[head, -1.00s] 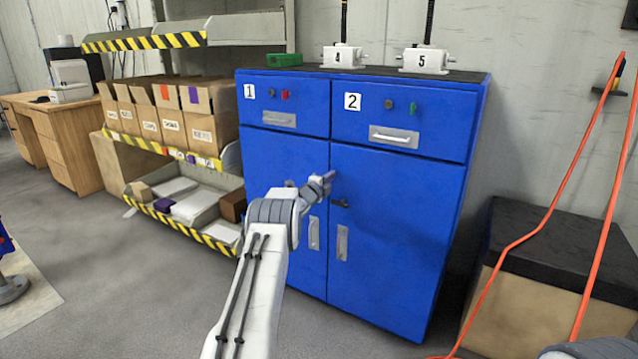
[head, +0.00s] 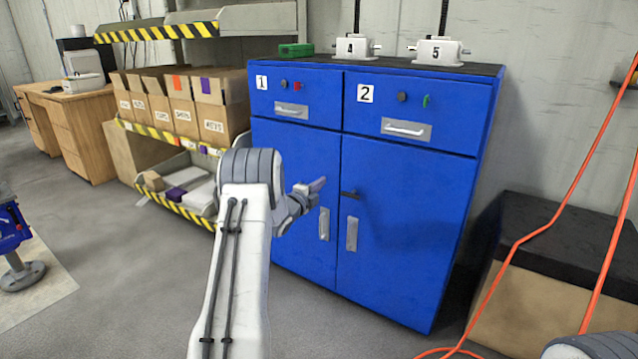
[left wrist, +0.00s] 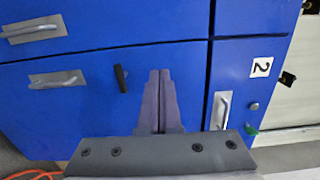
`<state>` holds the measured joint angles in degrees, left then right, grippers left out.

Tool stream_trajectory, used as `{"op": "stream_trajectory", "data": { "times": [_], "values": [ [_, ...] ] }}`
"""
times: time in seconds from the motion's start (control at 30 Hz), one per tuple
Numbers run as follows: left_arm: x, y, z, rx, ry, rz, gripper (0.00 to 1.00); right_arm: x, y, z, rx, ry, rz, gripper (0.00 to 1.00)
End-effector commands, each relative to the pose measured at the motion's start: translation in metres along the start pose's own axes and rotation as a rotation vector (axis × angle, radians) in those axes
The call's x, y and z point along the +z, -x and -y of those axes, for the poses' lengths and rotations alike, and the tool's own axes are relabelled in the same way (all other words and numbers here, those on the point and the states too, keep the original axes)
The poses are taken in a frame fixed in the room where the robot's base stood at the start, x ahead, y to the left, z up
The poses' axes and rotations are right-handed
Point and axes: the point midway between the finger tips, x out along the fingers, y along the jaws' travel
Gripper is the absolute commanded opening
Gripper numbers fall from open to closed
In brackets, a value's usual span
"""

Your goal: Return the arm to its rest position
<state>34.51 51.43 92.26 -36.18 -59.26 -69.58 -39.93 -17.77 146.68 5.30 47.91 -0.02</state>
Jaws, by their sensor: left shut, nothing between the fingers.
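My left arm comes in from the bottom of the head view and reaches toward the blue cabinet (head: 405,235). My left gripper (head: 318,184) is in front of the cabinet's lower doors, with its purple-grey fingers pointing right. In the left wrist view the two fingers (left wrist: 159,100) lie together, shut and empty, with the blue cabinet front (left wrist: 60,110) behind them. I cannot tell the exact gap to the doors. A grey part of my right arm shows at the bottom right corner of the head view; its gripper is out of view.
Left of the cabinet stands a shelf with cardboard boxes (head: 218,105). A black-topped box (head: 560,240) and orange cables (head: 560,205) are at the right. Grey floor is open at the left.

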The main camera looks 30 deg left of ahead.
Motion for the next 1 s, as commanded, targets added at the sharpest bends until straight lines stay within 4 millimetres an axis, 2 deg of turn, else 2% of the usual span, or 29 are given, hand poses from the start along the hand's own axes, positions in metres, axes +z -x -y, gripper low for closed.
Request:
{"op": "stream_trajectory", "data": {
  "times": [0.23,0.33,0.37,0.47,0.57,0.6,0.67,0.7,0.77,0.8,0.87,0.9,0.97,1.0],
  "values": [
    [0.000,0.006,0.000,0.000,0.000,0.000,0.00,0.000,0.001,0.000,0.000,0.000,0.000,0.45],
    [-0.011,0.003,0.003,0.016,0.018,-0.005,0.00,0.000,0.001,0.000,0.000,0.000,0.000,0.45],
    [-0.019,0.001,0.005,0.030,0.032,-0.008,0.00,0.000,0.001,0.000,0.000,0.000,0.000,0.45],
    [-0.066,-0.005,0.013,0.114,0.122,-0.015,0.00,0.000,0.001,0.000,0.000,0.000,0.000,0.45],
    [-0.137,0.001,0.019,0.256,0.261,-0.011,0.00,0.000,0.001,0.000,0.000,0.000,0.000,0.45],
    [-0.167,0.010,0.020,0.322,0.322,-0.004,0.00,0.000,0.001,0.000,0.000,0.000,0.000,0.45],
    [-0.209,0.029,0.019,0.421,0.409,0.013,0.00,0.000,0.001,0.000,0.000,0.000,0.000,0.45],
    [-0.235,0.045,0.018,0.487,0.461,0.027,0.00,0.000,0.001,0.000,0.000,0.000,0.000,0.45],
    [-0.272,0.073,0.016,0.584,0.534,0.052,0.00,0.000,0.001,0.000,0.000,0.000,0.000,0.45],
    [-0.293,0.095,0.014,0.650,0.577,0.072,0.00,0.000,0.001,0.000,0.000,0.000,0.000,0.45],
    [-0.323,0.130,0.011,0.746,0.636,0.104,0.00,0.000,0.001,0.000,0.000,0.000,0.000,0.45],
    [-0.340,0.156,0.009,0.810,0.669,0.129,0.00,0.000,0.001,0.000,0.000,0.000,0.000,0.45],
    [-0.363,0.196,0.005,0.904,0.714,0.169,0.00,0.000,0.001,0.000,0.000,0.000,0.000,0.45],
    [-0.375,0.224,0.003,0.967,0.738,0.199,0.00,0.000,0.001,0.000,0.000,0.000,0.000,0.45]
  ]
}}
